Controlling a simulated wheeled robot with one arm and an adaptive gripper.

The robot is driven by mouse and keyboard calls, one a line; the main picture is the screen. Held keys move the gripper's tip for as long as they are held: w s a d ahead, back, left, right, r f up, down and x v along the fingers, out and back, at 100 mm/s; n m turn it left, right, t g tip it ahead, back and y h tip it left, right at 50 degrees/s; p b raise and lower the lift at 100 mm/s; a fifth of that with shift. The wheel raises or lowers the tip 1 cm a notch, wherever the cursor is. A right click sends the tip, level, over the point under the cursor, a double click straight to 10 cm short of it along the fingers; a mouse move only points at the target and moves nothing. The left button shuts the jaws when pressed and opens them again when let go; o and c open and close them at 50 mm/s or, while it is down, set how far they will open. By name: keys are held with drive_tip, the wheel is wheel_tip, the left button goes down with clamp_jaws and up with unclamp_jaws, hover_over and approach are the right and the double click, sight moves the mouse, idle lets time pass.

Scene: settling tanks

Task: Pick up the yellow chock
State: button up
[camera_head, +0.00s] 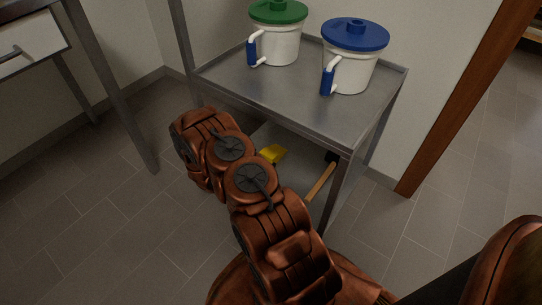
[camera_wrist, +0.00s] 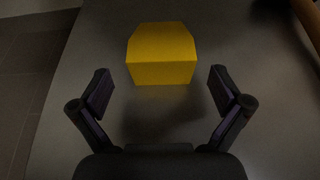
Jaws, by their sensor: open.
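The yellow chock (camera_wrist: 160,55) sits on a grey metal shelf, ahead of my gripper (camera_wrist: 160,92) and centred between its fingers in the wrist view. My gripper is open and empty, with a finger to each side and the chock a little beyond the fingertips. In the head view the chock (camera_head: 272,153) shows on the lower shelf of a metal cart, just right of my arm. My gripper is hidden behind my arm in the head view.
The cart's upper shelf (camera_head: 290,92) is above the chock and holds a green-lidded jug (camera_head: 275,42) and a blue-lidded jug (camera_head: 350,70). A wooden-handled tool (camera_head: 321,181) lies on the lower shelf to the right. A cart leg (camera_head: 343,195) stands at the front corner.

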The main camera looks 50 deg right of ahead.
sight(272, 154)
drive_tip(key=b+x, duration=0.2)
drive_tip(key=x, duration=0.3)
drive_tip(key=shift+s+d+f+b, duration=0.1)
drive_tip(key=shift+d+b, duration=0.2)
drive_tip(key=shift+d, duration=0.5)
drive_tip(key=shift+c, duration=0.3)
drive_tip(key=c, duration=1.1)
drive_tip(key=shift+c, duration=0.2)
